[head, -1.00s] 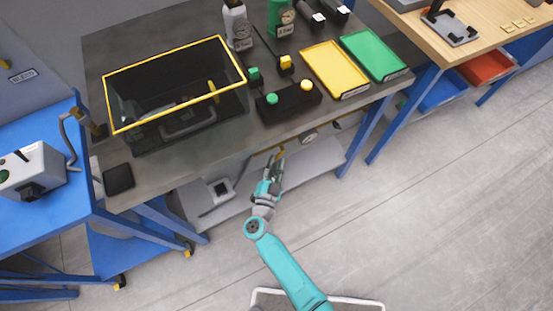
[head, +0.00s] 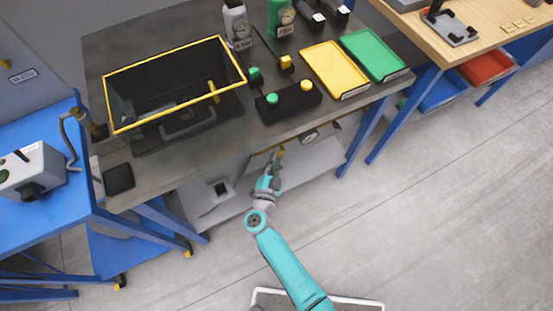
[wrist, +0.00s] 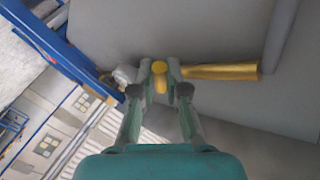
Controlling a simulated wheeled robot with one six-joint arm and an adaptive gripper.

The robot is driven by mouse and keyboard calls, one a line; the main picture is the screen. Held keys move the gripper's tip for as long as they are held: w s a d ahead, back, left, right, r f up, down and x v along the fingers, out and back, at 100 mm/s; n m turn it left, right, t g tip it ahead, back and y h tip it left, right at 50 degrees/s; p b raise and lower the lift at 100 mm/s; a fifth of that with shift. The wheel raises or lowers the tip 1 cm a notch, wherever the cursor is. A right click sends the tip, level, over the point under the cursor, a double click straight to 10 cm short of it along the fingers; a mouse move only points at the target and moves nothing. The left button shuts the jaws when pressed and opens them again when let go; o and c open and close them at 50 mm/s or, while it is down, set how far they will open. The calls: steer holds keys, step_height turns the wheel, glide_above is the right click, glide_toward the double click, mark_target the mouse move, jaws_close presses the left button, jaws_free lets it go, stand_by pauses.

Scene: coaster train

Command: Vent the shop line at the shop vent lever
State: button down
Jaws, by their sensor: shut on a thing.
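The shop vent lever (wrist: 160,78) shows as a yellow knob or stub between my fingertips in the wrist view. My gripper (wrist: 159,85) is shut on it, with one finger on each side. A yellow tapered pipe (wrist: 222,71) runs to the right behind the fingers, and a grey fitting (wrist: 124,75) sits to the left. In the head view my gripper (head: 270,172) reaches under the front edge of the dark bench (head: 215,158). The yellow lever is only a small patch there, partly hidden by the fingers and the bench.
A round gauge (head: 310,136) hangs under the bench front, right of my gripper. A grey lower shelf (head: 310,165) lies below. A yellow-rimmed bin (head: 120,130), a button box (head: 290,103) and a yellow tray (head: 335,70) stand on top. The floor at right is clear.

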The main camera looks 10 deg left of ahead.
steer(key=shift+s+a+r+m+g+y, duration=0.1)
steer(key=shift+a+r+m+g+y, duration=0.15)
steer(key=shift+m+g, duration=0.35)
steer(key=shift+s+r+m+g+y, duration=0.15)
steer(key=shift+r+m+g, duration=0.2)
steer(key=shift+m+g, duration=0.2)
steer(key=c, duration=1.5)
jaws_free()
steer(key=shift+o, duration=0.2)
steer(key=v, duration=1.2)
